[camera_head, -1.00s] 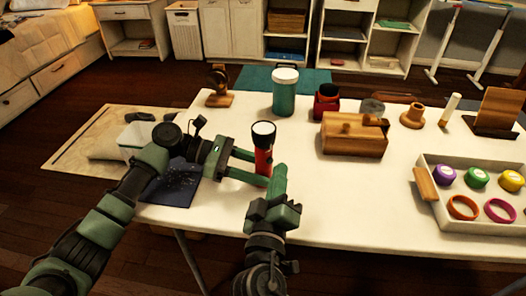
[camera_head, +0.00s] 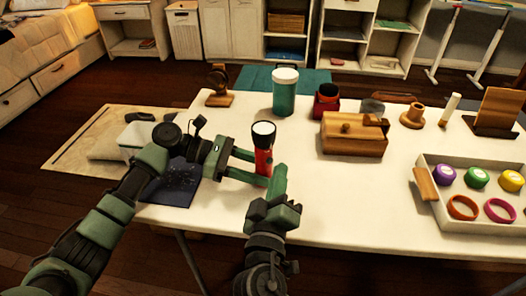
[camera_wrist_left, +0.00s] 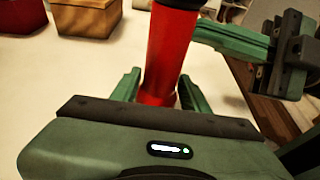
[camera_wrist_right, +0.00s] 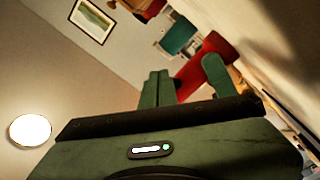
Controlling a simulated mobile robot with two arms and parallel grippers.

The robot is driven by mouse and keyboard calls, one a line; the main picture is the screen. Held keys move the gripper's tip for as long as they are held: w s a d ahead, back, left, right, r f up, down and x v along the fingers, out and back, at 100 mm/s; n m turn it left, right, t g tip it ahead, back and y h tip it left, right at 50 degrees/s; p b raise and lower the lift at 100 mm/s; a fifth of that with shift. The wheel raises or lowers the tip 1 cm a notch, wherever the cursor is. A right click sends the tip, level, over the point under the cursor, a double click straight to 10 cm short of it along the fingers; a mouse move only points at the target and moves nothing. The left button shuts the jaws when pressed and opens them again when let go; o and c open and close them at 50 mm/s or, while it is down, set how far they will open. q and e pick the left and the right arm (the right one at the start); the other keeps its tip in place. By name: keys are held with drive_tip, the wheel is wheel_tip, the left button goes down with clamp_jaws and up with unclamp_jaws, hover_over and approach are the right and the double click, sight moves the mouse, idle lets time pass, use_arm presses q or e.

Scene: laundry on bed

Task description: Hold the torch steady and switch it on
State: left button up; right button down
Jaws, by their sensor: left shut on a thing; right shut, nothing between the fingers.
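The torch (camera_head: 263,160) has a red body and a wide black head with a pale lens facing up. It stands upright near the table's front left. My left gripper (camera_head: 259,168) is shut on its red body, which also shows between the fingers in the left wrist view (camera_wrist_left: 166,60). My right gripper (camera_head: 278,178) is shut and empty, its fingertips close beside the torch's right side; I cannot tell whether they touch it. The red body also shows beyond the fingers in the right wrist view (camera_wrist_right: 205,62). The torch's switch cannot be made out.
A teal jar (camera_head: 285,95), a red container (camera_head: 326,101) and a wooden box (camera_head: 354,136) stand behind. A white tray (camera_head: 432,205) with coloured lids and rings lies at the right. A dark blue cloth (camera_head: 172,188) is under my left arm. The front middle of the table is clear.

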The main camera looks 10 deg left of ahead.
use_arm(q)
drive_tip(key=shift+f, duration=0.2)
use_arm(e)
drive_tip(key=shift+w, duration=0.1)
drive_tip(key=shift+w+a, duration=0.3)
drive_tip(key=shift+a, duration=0.05)
drive_tip(key=shift+w+a, duration=0.15)
drive_tip(key=shift+w, duration=0.05)
idle(0.8)
drive_tip(key=shift+s, duration=0.1)
drive_tip(key=shift+s+d, duration=0.45)
drive_tip(key=shift+d, duration=0.05)
use_arm(q)
drive_tip(key=shift+c, duration=0.2)
use_arm(e)
drive_tip(key=shift+s+d, duration=2.05)
drive_tip(key=shift+s, duration=0.15)
